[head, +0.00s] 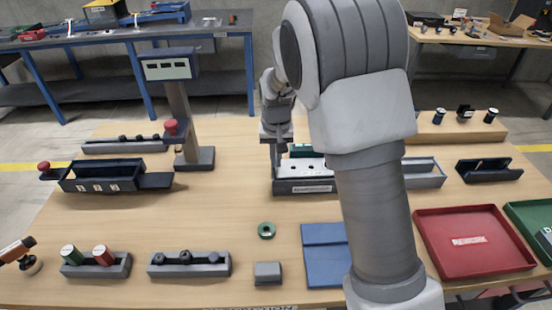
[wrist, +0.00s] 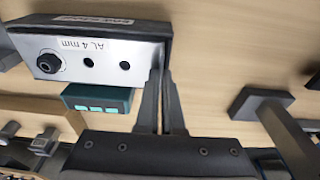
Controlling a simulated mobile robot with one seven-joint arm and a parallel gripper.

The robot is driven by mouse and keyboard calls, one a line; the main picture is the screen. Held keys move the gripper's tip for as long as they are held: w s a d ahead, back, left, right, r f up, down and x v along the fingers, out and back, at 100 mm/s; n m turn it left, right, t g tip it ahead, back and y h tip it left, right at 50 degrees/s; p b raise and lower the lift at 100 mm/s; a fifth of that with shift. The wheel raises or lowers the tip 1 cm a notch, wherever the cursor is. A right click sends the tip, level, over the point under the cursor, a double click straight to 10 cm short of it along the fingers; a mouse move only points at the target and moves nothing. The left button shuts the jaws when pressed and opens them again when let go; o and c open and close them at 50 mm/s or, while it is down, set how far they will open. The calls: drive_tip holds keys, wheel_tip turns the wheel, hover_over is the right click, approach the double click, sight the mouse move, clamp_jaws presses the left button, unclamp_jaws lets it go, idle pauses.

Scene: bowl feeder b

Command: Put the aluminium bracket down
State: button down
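The aluminium bracket (wrist: 100,60) is a pale grey plate with a row of holes and an "AL 4 mm" label. A black knob sits at its left hole in the wrist view. In the head view the bracket (head: 300,168) is level at the dark grey fixture (head: 304,187), inside or just over its rim; I cannot tell whether it rests there. My gripper (wrist: 163,75) has its fingers close together at the bracket's end, apparently pinching its edge. It also shows in the head view (head: 277,160), at the bracket's left end. The fingertips are partly hidden.
A teal block (wrist: 97,97) lies beside the fixture. A post with a display (head: 180,110) stands to the left. A green ring (head: 266,230), a small grey block (head: 267,272) and a blue mat (head: 326,262) lie in front. A red tray (head: 470,265) is at right.

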drive_tip(key=shift+f, duration=0.1)
drive_tip(key=shift+f+b, duration=0.4)
drive_tip(key=shift+f, duration=0.1)
drive_tip(key=c, duration=1.1)
unclamp_jaws()
drive_tip(key=shift+o, duration=0.2)
